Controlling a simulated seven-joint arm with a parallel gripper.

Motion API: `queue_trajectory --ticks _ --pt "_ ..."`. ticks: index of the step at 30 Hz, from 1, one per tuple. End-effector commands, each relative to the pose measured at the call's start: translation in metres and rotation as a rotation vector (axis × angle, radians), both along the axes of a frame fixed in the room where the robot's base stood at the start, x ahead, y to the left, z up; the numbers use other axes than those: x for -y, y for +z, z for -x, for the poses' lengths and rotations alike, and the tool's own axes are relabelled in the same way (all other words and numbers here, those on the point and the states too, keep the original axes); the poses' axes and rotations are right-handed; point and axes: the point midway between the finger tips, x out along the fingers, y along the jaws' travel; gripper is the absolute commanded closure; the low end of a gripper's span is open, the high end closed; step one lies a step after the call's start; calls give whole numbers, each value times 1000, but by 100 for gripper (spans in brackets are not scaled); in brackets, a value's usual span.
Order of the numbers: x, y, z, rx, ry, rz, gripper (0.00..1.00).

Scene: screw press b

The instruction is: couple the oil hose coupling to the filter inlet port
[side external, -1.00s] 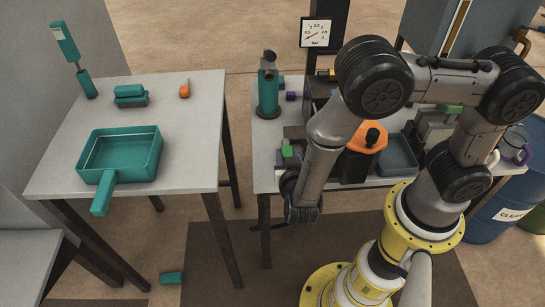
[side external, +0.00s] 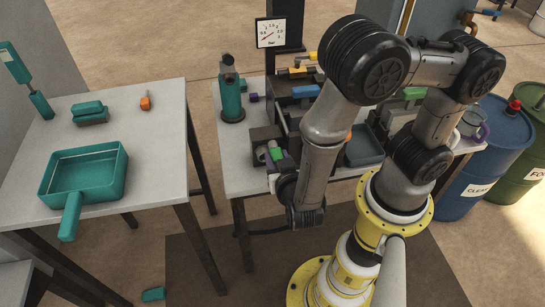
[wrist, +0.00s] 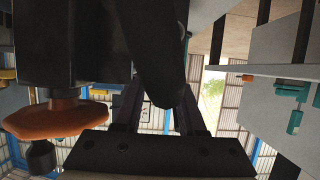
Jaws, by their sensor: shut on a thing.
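In the wrist view my gripper (wrist: 160,100) has its dark fingers on either side of a thick, dark rounded piece (wrist: 155,40), which they hold. It looks like the hose coupling, but it is too dark to be sure. In the side view my wrist hangs at the front edge of the right table and hides the fingers and what they hold. Just behind my wrist sits a dark fixture with a grey cylinder (side external: 261,153) and a green block (side external: 277,154). I cannot tell which part is the filter inlet port.
A teal bottle-shaped unit (side external: 231,95) and a pressure gauge (side external: 271,32) stand behind. An orange knob (wrist: 60,120) is close by in the wrist view. A grey tray (side external: 363,150) lies right of my forearm. The left table holds a teal pan (side external: 85,172). Drums (side external: 495,150) stand right.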

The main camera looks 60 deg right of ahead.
Motion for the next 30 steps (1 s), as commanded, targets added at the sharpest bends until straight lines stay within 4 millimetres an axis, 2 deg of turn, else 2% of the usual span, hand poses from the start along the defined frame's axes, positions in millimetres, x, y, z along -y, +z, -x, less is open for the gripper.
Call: queue_trajectory --ticks 7,30 --pt "-1 -5 -1 0 0 1 100" --pt "-8 -46 -8 0 0 1 100"
